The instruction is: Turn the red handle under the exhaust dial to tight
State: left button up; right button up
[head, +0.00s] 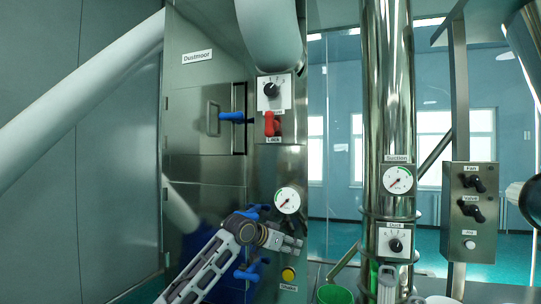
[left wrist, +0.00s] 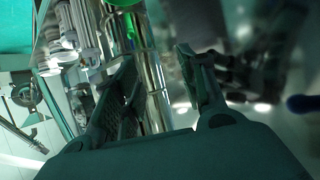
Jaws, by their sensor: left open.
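The red handle (head: 272,124) sits on the steel cabinet front in the head view, just above a "Lock" label and pointing roughly upright. The exhaust dial (head: 271,91), a white plate with a black knob, is directly above it. My left gripper (head: 294,243) is well below the handle, near the lower part of the cabinet, and touches neither handle nor dial. In the left wrist view its two fingers (left wrist: 160,85) stand apart with nothing held between them. The red handle cannot be made out in that view. My right gripper does not show.
A pressure gauge (head: 288,200) and a yellow button (head: 288,274) are near my left gripper. A blue door handle (head: 232,117) sticks out left of the red handle. A steel pipe (head: 375,110) stands to the right. A control box (head: 469,212) is farther right.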

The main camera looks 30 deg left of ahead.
pick_arm(q)
notch_tip(320, 180, up, 13)
jog(key=s+a+t, duration=0.1)
jog(key=s+a, duration=0.1)
jog(key=m+t+h, duration=0.1)
jog(key=t+h, duration=0.2)
jog(key=t, duration=0.1)
send_near(269, 119)
jog(key=s+a, duration=0.2)
jog(key=shift+s+r, duration=0.2)
jog(key=shift+s, duration=0.05)
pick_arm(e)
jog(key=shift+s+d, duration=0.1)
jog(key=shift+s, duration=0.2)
pick_arm(q)
jog(key=shift+f+p+x, duration=0.2)
jog(key=shift+p+x, duration=2.1)
jog(key=shift+x, duration=4.6)
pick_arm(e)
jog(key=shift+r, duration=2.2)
pick_arm(q)
grip_shut()
